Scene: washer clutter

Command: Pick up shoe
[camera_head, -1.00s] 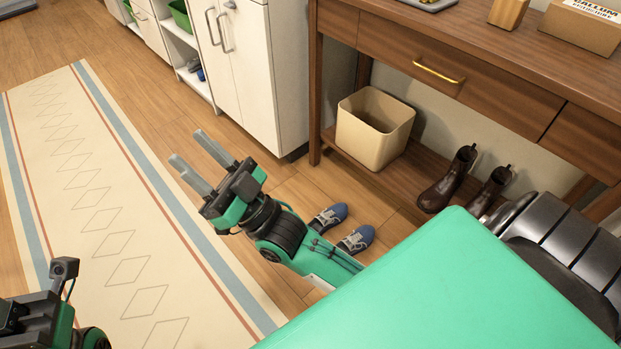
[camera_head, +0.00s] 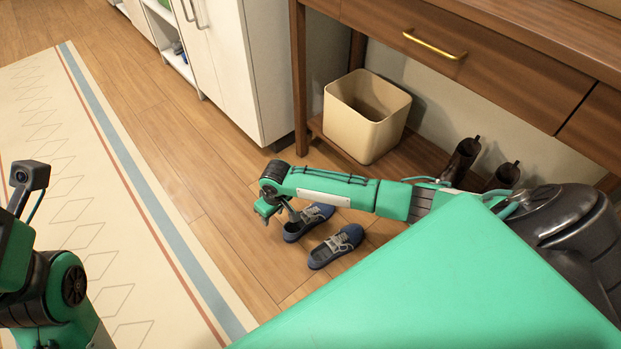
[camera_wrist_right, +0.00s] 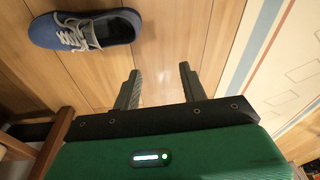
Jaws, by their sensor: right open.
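A pair of blue shoes with pale laces lies on the wooden floor. In the head view one shoe (camera_head: 312,218) is at my right gripper and the other shoe (camera_head: 337,246) is to its lower right. My right gripper (camera_head: 279,214) points down beside the nearer shoe, partly hiding it. In the right wrist view the gripper (camera_wrist_right: 160,78) is open, with only bare floor between its fingers. One shoe (camera_wrist_right: 88,29) shows there at the upper left, apart from the fingers; I cannot tell which of the pair. My left arm shows at the left edge; its fingers are out of frame.
A wooden desk (camera_head: 465,58) stands behind, with a beige bin (camera_head: 362,130) and dark brown boots (camera_head: 463,160) on its low shelf. A white cabinet (camera_head: 245,70) is at the back. A patterned rug (camera_head: 100,180) lies left, with clear floor between.

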